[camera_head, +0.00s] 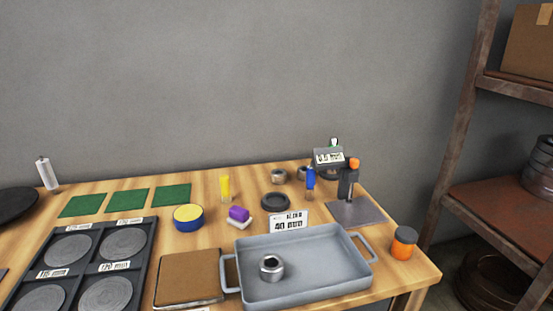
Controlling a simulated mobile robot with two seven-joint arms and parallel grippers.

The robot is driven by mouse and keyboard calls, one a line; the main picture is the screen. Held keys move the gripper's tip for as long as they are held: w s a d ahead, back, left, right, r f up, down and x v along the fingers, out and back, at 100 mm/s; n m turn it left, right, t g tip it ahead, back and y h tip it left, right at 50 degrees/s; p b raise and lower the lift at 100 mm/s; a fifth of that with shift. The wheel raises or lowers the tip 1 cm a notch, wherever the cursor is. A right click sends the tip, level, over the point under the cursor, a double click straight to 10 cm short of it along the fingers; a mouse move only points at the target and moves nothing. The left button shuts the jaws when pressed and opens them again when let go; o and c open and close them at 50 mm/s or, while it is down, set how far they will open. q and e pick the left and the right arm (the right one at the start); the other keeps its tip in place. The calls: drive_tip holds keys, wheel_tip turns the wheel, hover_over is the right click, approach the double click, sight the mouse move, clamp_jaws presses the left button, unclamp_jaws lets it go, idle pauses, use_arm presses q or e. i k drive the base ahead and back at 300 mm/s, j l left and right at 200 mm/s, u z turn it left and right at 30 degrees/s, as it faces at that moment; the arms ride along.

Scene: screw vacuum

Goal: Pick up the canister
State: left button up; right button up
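No label marks one thing as the canister, and several items have a can-like shape. An orange jar with a dark lid (403,243) stands upright at the table's right front corner. A round blue tin with a yellow top (188,217) stands near the middle. A slim white cylinder with a dark tip (47,173) stands upright at the far left. A grey metal ring-like part (271,267) sits in the grey tray. Neither of my grippers is in view.
The grey tray (309,243) fills the front right of the wooden table (412,276). A dark stand on a grey plate (369,214), small bottles and a purple block (239,214) stand behind it. Green mats (127,197) lie left. A metal shelf (510,202) stands right.

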sight(406, 237)
drive_tip(key=l+z, duration=0.2)
drive_tip(key=z, duration=0.3)
drive_tip(key=i+l+z, duration=0.1)
drive_tip(key=z, duration=0.35)
drive_tip(key=i+l+z, duration=0.1)
drive_tip(key=z, duration=0.4)
drive_tip(key=i, duration=0.05)
